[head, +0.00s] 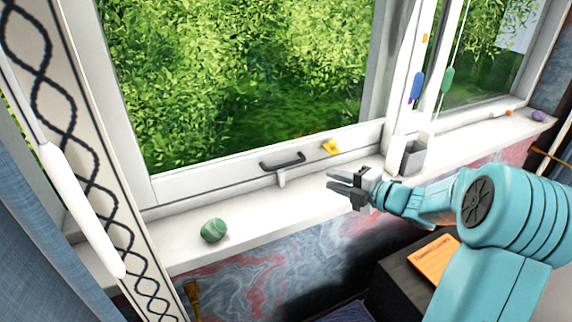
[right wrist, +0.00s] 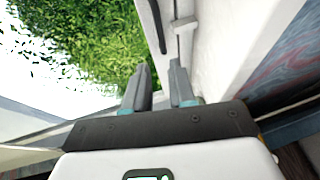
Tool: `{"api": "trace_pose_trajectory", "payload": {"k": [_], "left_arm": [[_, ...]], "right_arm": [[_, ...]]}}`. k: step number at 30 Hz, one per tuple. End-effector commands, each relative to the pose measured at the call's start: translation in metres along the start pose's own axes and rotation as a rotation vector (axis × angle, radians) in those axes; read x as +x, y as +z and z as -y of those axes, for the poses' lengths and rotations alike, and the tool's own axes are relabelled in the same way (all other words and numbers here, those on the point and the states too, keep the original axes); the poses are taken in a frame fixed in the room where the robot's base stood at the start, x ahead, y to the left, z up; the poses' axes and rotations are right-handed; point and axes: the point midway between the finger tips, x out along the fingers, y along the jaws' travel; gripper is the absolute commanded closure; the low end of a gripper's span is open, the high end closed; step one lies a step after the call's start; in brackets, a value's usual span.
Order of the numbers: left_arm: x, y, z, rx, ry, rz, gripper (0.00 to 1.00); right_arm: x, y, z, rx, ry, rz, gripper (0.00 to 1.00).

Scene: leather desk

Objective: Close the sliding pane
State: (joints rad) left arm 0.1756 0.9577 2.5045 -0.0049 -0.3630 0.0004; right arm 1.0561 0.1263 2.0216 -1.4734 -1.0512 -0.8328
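The window pane's white lower rail (head: 220,175) carries a dark bar handle (head: 283,161) in the head view. A small pale latch-like piece (head: 281,179) sits just below the handle. How far the pane stands open cannot be told. My right gripper (head: 331,181) is to the right of the handle, in front of the rail and above the sill, apart from the handle. Its fingers are parted and empty. In the right wrist view the open fingers (right wrist: 159,78) point toward the rail, and part of the dark handle (right wrist: 156,25) shows beyond them. My left gripper is not in view.
The white sill (head: 180,237) bears a green round stone (head: 214,230) at left and a grey cup (head: 412,157) at right. A yellow object (head: 330,147) is on the rail near the handle. A patterned curtain band (head: 75,125) hangs at left. A dark box (head: 400,275) stands below.

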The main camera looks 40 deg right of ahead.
Motion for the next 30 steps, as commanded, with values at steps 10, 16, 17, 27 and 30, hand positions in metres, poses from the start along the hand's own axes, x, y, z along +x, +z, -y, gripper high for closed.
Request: {"api": "trace_pose_trajectory", "payload": {"k": [10, 16, 17, 27, 30], "left_arm": [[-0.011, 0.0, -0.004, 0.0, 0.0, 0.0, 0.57], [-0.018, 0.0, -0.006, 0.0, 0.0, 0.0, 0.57], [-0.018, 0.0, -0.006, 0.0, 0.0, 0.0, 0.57], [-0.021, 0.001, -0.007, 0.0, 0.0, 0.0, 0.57], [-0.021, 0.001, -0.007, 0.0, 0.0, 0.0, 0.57]], "right_arm": [[0.074, -0.003, -0.001, 0.001, 0.0, -0.005, 0.76], [0.119, -0.004, -0.001, 0.002, 0.0, -0.003, 0.76], [0.124, -0.004, -0.001, 0.002, 0.0, -0.004, 0.76], [0.153, -0.003, 0.0, 0.0, -0.001, 0.0, 0.76], [0.153, -0.003, 0.0, 0.0, -0.001, 0.0, 0.76]]}}
